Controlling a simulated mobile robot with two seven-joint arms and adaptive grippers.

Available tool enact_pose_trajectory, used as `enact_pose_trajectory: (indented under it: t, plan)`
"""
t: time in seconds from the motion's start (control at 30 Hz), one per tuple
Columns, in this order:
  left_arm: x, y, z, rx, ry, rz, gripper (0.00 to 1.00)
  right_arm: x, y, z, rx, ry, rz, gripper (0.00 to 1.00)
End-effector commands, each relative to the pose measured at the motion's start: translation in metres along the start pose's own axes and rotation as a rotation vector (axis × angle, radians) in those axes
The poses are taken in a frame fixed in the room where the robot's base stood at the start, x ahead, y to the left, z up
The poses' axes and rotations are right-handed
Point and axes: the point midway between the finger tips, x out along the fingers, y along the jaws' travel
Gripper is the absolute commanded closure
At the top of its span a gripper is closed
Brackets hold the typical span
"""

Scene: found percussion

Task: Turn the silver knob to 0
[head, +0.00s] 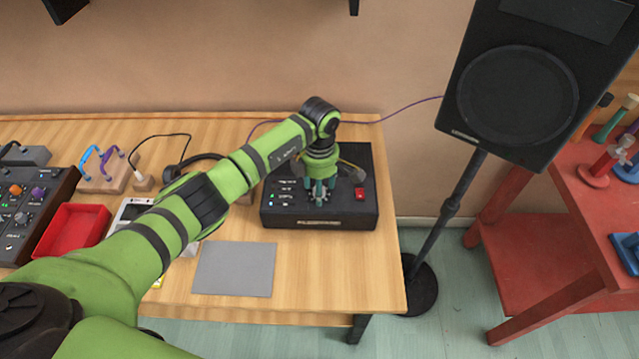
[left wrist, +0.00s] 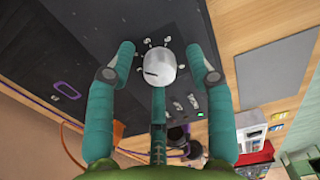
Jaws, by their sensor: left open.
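The silver knob (left wrist: 160,68) is on the top of a black box (head: 284,216), with small pale dial marks around it. A dark pointer line shows on the knob's left side in the left wrist view; I cannot read the numbers. My left gripper (head: 321,200) points down over the box. In the head view the fingers largely hide the knob. My right gripper is not in view.
A grey mat (head: 235,268) lies in front on the wooden table. A red tray (head: 72,231) and a mixer (head: 30,215) are at left. A speaker (head: 517,95) on a stand is at right.

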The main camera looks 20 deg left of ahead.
Motion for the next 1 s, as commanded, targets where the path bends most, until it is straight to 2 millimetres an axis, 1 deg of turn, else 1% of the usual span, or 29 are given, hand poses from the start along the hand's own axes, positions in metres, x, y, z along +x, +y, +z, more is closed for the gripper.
enact_pose_trajectory:
  t: [0.03, 0.1, 0.13, 0.17, 0.2, 0.23, 0.27, 0.53, 0.77, 1.0]
  plan:
    - [0.000, 0.000, 0.000, 0.000, 0.000, 0.000, 0.46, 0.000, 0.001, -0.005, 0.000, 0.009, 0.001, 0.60]
    - [0.000, 0.000, 0.000, 0.000, -0.001, 0.000, 0.46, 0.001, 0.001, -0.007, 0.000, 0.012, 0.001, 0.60]
    - [0.000, 0.000, 0.000, 0.000, -0.001, 0.000, 0.50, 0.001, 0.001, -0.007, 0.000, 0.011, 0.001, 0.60]
    - [0.000, 0.000, 0.000, 0.000, -0.001, 0.000, 0.62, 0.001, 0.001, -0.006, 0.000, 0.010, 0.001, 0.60]
    - [0.000, 0.000, 0.000, 0.000, -0.001, 0.000, 0.78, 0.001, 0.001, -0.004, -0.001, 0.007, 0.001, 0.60]
    - [0.000, 0.000, 0.000, 0.000, -0.001, 0.000, 0.90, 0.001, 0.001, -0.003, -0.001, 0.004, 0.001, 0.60]
    - [0.000, 0.000, 0.000, 0.000, -0.001, 0.000, 1.00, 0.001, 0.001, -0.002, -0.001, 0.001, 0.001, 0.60]
    - [0.000, 0.000, 0.000, -0.007, 0.000, 0.000, 1.00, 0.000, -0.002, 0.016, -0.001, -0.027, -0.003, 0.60]
    - [0.001, 0.000, 0.000, -0.072, 0.000, 0.001, 1.00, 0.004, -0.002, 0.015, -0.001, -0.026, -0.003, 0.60]
    - [0.002, 0.000, -0.001, -0.243, 0.001, 0.001, 1.00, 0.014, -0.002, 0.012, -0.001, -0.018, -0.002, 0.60]
